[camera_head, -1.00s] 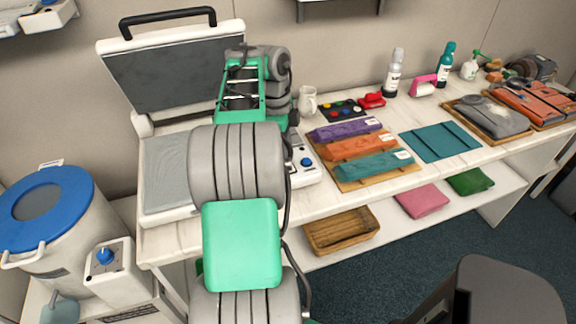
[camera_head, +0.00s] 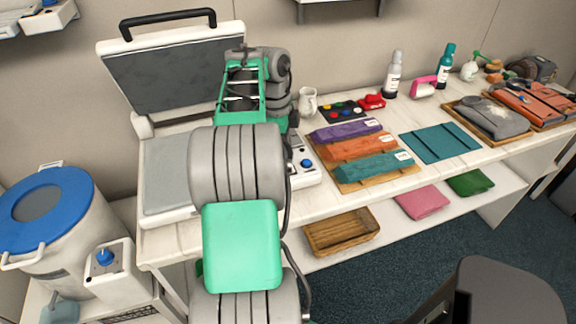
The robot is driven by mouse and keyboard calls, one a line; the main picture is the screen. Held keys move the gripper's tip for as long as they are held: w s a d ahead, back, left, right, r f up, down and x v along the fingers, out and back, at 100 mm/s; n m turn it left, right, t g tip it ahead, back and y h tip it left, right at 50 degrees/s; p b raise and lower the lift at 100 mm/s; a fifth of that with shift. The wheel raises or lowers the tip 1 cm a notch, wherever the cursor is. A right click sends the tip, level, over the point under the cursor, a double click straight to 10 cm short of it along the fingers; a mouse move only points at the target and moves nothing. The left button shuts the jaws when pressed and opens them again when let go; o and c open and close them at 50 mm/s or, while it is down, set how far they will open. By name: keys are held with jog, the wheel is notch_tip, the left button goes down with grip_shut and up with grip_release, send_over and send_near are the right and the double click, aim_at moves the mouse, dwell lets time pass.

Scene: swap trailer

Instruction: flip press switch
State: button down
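The press (camera_head: 185,72) stands at the left end of the white table. Its grey lid is raised, with a black handle (camera_head: 168,22) on top. Its flat grey lower plate (camera_head: 165,175) is bare where I see it. A white control panel with a blue knob (camera_head: 306,163) shows at the press's right side, partly behind my arm. I cannot make out the switch or its position. My green and grey arm reaches over the press. My gripper's fingers are hidden behind my own arm links, so I cannot see what they touch.
Folded purple, orange and teal cloths lie on a wooden board (camera_head: 376,181) right of the press. A white mug (camera_head: 308,102) and a tray of coloured pieces (camera_head: 341,112) stand behind it. A blue-lidded bin (camera_head: 45,210) and a box with a blue knob (camera_head: 110,268) stand at left.

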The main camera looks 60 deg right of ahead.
aim_at(287, 163)
jog(key=shift+f+b, duration=0.9)
dwell(0.9)
jog(key=shift+r, duration=0.1)
notch_tip(287, 163, up, 7)
jog(key=p, duration=0.6)
